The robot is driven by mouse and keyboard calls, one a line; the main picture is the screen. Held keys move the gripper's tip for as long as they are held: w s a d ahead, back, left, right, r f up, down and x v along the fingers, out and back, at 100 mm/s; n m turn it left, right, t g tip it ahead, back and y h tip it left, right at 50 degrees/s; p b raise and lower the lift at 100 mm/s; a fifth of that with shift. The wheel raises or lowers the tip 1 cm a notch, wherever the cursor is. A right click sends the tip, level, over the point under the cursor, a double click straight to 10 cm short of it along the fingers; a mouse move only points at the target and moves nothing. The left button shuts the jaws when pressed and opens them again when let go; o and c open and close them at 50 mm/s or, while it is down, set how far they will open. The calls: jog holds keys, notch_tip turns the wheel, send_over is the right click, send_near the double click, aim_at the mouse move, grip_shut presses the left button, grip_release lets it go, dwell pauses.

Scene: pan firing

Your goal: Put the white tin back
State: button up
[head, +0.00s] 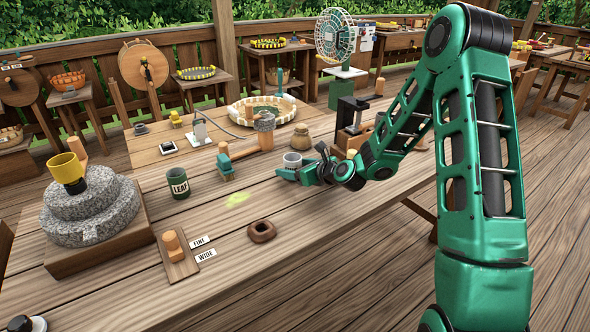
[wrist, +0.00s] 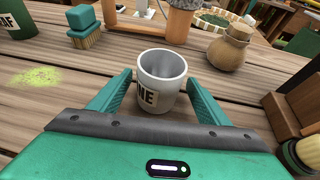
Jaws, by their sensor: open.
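The white tin (head: 292,160) stands upright on the wooden table, right of the middle. My gripper (head: 290,172) is low over the table at the tin. In the wrist view the fingers of my gripper (wrist: 163,92) are open, one on each side of the tin, with gaps showing beside it. Part of the tin's front is hidden by my arm in the head view.
A green LEAF tin (head: 179,185), a teal-topped brush (head: 225,166) and a green powder patch (head: 238,199) lie to the left. A brown ring (head: 262,231) is nearer. A tan jar (wrist: 230,46) and wooden post (wrist: 178,22) stand behind. A stone mill (head: 92,208) is far left.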

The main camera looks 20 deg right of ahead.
jog(key=shift+w+a+f, duration=0.15)
jog(key=shift+w+f, duration=0.05)
jog(key=shift+w, duration=0.15)
jog(key=c, duration=1.3)
jog(key=shift+o, duration=0.2)
jog(key=shift+r, duration=0.2)
